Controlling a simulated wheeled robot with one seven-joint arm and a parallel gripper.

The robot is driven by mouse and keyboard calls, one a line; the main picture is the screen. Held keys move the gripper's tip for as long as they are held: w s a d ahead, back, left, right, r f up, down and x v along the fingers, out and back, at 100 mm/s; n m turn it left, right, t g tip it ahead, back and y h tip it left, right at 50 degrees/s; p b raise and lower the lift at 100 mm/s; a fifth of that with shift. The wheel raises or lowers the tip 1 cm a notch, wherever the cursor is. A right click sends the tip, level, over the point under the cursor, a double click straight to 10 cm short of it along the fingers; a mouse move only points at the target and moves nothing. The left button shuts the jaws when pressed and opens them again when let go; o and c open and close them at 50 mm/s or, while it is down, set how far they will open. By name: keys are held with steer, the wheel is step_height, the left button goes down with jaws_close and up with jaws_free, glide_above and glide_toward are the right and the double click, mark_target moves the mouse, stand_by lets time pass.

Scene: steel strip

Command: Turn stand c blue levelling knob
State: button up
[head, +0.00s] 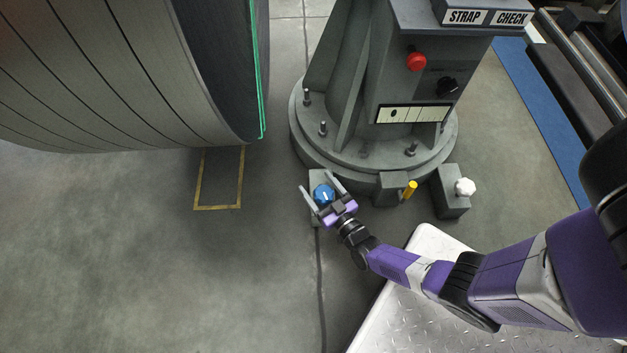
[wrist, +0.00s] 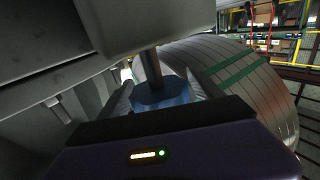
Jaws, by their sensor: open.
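The blue levelling knob (head: 323,194) is on a small grey block at the front left of the stand's round base. In the head view my gripper (head: 322,189) is at the knob, with one finger on each side of it. The fingers are open, and I cannot tell whether either touches the knob. In the wrist view the blue knob (wrist: 163,94) is between the two fingers, with a grey stem at its middle. My gripper's dark palm hides its lower part.
The grey stand (head: 345,60) has a red button (head: 416,61), a black knob (head: 447,86) and a gauge strip. A big steel coil (head: 120,70) fills the upper left. The left floor is clear.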

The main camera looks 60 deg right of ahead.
steer(key=c, duration=1.3)
steer(key=shift+c, duration=0.2)
steer(key=shift+r+h, duration=0.1)
steer(key=shift+h, duration=0.2)
steer(key=shift+d+m+g+h+p, duration=0.25)
steer(key=shift+m+g+h+p, duration=0.45)
steer(key=shift+m+h, duration=0.35)
steer(key=m+g+h, duration=0.2)
steer(key=h, duration=0.1)
steer(key=shift+s+d+p, duration=0.2)
steer(key=shift+p, duration=0.15)
steer(key=m+g+h, duration=0.3)
steer(key=g, duration=0.1)
steer(key=shift+s+d+m+b, duration=0.25)
steer(key=shift+s+b, duration=0.1)
steer(key=shift+b, duration=0.05)
steer(key=shift+s+d+m+g+h+b, duration=0.1)
steer(key=shift+s+m+g+h+b, duration=0.15)
steer(key=shift+m+g, duration=0.3)
steer(key=shift+d+m+g+h+b, duration=0.15)
steer(key=shift+m+g+h, duration=0.15)
steer(key=shift+g, duration=0.5)
steer(key=shift+s+a+m+g+h+b, duration=0.1)
steer(key=shift+s+m+g+h+b, duration=0.15)
steer(key=shift+m+g, duration=0.3)
